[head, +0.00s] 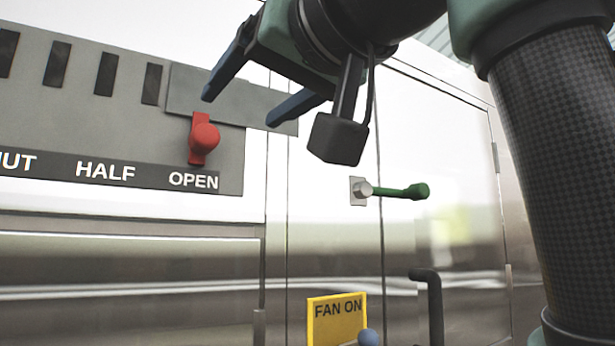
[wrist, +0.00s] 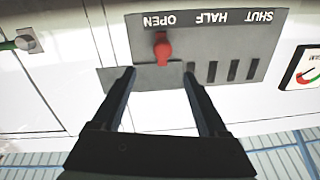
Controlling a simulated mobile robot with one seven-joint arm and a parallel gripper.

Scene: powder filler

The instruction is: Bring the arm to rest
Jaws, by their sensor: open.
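My gripper (head: 240,105) is in the upper middle of the head view, in front of the machine's front panel. Its two blue fingers are spread apart with nothing between them. In the wrist view the fingers (wrist: 158,75) are apart on either side of the panel's edge region, near the red knob (wrist: 162,48), which they do not hold. In the head view the red knob (head: 203,138) sits above the word OPEN, just below the fingers. My dark arm fills the right side of the head view.
A grey slotted plate (head: 130,125) carries the labels HALF and OPEN. A green handle (head: 405,191) juts from the steel door at right. A black door handle (head: 432,300) and a yellow FAN ON sign (head: 336,322) are lower. A gauge (wrist: 304,70) shows in the wrist view.

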